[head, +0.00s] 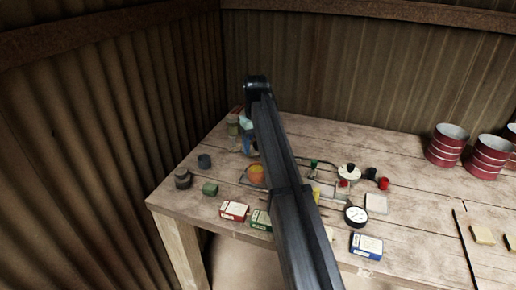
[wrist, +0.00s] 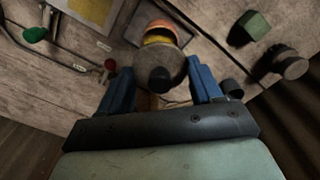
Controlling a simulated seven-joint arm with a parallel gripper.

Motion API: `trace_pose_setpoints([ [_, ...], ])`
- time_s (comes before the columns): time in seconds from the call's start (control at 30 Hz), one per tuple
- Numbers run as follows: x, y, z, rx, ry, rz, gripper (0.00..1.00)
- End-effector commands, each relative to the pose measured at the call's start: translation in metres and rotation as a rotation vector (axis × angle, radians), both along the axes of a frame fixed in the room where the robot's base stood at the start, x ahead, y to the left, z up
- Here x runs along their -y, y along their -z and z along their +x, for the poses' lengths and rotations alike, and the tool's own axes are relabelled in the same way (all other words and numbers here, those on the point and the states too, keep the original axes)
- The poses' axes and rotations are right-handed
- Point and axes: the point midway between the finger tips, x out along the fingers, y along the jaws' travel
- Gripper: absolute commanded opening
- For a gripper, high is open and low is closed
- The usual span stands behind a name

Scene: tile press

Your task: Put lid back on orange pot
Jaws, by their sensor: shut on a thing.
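My gripper (wrist: 162,88) has blue fingers, shut on a grey-brown round lid (wrist: 160,62) with a black knob (wrist: 160,78). In the wrist view the lid overlaps the near part of the pot; I cannot tell whether they touch. In the head view my gripper (head: 246,146) is behind the pot, partly hidden by my arm, and the lid cannot be made out.
A green block (head: 210,189), a dark jar (head: 183,179) and a small dark cylinder (head: 204,161) stand left of the pot. Red (head: 234,211) and green boxes lie in front. A pipe with valves and a gauge (head: 356,215) are to the right. Corrugated walls close the back and left.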

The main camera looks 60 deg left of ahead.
Motion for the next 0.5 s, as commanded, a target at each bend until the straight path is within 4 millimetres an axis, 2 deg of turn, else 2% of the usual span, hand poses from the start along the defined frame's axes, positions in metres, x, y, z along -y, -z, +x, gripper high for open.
trace_pose_setpoints([
  [0.5,0.001,0.035,0.000,0.000,-0.001,-0.001,0.36],
])
